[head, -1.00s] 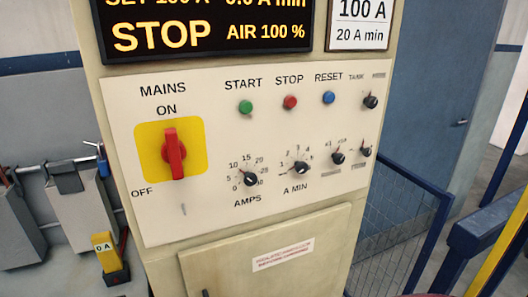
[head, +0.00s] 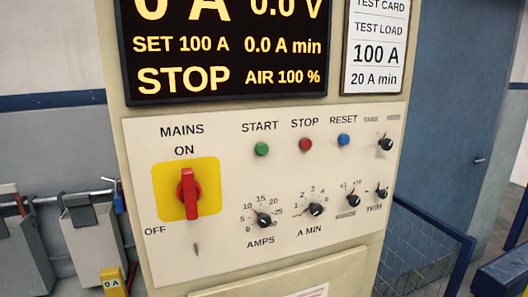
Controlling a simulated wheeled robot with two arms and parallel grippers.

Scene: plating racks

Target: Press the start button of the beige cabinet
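The beige cabinet (head: 118,110) stands straight ahead, with a pale control panel (head: 225,254) on its front. The green start button (head: 262,149) sits under the label START. The red stop button (head: 305,145) and the blue reset button (head: 344,140) are to its right. The red mains switch (head: 189,193) on a yellow plate is upright, in line with ON. The dark display (head: 222,50) reads 0 A, 0.0 V, SET 100 A, 0.0 A min, STOP and AIR 100 %. Neither gripper is in view.
Below the buttons are the AMPS knob (head: 264,220), the A MIN knob (head: 316,209) and smaller knobs at the right. A test card (head: 376,45) reads 100 A, 20 A min. Grey boxes (head: 92,235) hang at left. A blue mesh barrier (head: 420,240) stands at right.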

